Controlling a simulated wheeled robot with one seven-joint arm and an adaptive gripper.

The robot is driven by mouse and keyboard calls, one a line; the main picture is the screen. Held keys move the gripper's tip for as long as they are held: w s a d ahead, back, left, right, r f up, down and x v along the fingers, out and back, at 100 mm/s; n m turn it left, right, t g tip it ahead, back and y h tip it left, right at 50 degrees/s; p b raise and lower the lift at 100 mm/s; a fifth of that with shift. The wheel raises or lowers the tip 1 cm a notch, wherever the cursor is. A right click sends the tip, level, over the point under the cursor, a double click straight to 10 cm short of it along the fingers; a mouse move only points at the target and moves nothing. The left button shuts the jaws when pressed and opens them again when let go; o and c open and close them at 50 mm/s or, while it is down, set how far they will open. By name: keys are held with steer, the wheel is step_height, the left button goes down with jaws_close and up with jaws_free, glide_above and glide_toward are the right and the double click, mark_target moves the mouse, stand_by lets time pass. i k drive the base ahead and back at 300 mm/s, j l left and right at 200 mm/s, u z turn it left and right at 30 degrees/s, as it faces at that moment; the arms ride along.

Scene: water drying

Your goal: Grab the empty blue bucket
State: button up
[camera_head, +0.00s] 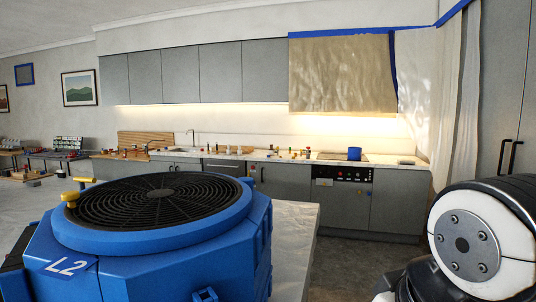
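A small blue container (354,154) stands on the dark cooktop at the right part of the far counter. It is too small to tell whether it is a bucket or a pot, or whether it is empty. No other bucket shows. Part of my arm, a rounded black and white joint, fills the lower right corner, far in front of the blue container. My gripper is out of view.
A large blue machine (255,232) with a round black grille and the label L2 fills the lower left, by a pale surface (294,222). Dark floor (350,262) lies before the grey cabinets (398,204). The counter (400,160) holds several small items. A pale curtain (458,95) hangs at right.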

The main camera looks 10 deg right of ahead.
mark_target(354, 152)
steer(key=i+l+z, duration=0.3)
steer(key=i, duration=0.15)
steer(key=i+l+z, duration=0.3)
steer(key=i, duration=0.55)
steer(key=i+z, duration=0.3)
steer(key=i, duration=4.4)
steer(key=i+u, duration=0.15)
steer(key=i, duration=0.4)
steer(key=i+l+u, duration=0.2)
steer(key=i, duration=0.3)
steer(key=i+l+u, duration=0.15)
steer(key=i, duration=0.4)
